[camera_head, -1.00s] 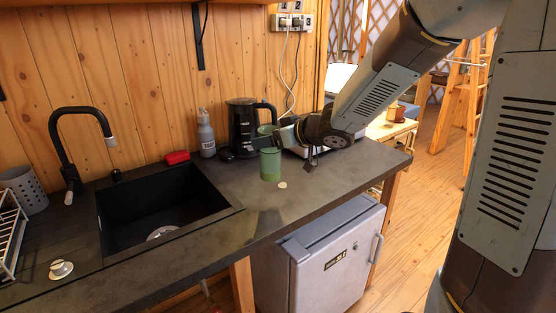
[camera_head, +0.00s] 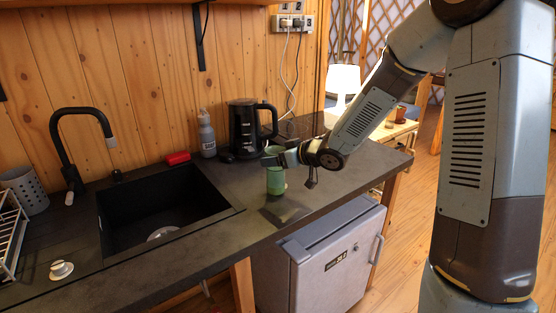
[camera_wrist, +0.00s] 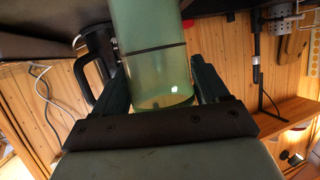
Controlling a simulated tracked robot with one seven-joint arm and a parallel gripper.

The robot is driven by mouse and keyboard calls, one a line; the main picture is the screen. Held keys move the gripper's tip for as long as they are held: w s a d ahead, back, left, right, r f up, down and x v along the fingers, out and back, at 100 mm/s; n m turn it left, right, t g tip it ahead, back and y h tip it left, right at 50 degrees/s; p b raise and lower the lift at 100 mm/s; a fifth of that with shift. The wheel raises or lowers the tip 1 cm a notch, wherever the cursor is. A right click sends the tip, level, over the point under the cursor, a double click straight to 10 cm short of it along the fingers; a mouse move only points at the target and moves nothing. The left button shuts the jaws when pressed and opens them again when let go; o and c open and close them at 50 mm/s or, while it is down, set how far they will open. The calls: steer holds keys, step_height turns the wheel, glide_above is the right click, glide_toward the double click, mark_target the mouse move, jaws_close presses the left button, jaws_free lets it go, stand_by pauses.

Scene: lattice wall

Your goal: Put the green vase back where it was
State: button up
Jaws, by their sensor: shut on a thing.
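The green vase (camera_head: 275,182) is upright over the dark counter (camera_head: 225,222), right of the sink and in front of the kettle. My gripper (camera_head: 276,159) comes from the right and is shut around the vase's upper part. In the wrist view the translucent green vase (camera_wrist: 155,60) sits between the two dark fingers of my gripper (camera_wrist: 160,88). A dark shadow lies on the counter just below and right of the vase. I cannot tell whether its base touches the counter.
A black kettle (camera_head: 246,130) and a grey bottle (camera_head: 207,134) stand behind the vase. A red object (camera_head: 177,158) lies by the black sink (camera_head: 155,205). A small fridge (camera_head: 335,260) is under the counter. The counter's front strip is mostly clear.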

steer(key=shift+f, duration=0.5)
steer(key=o, duration=1.4)
steer(key=shift+c, duration=0.2)
steer(key=shift+r, duration=0.1)
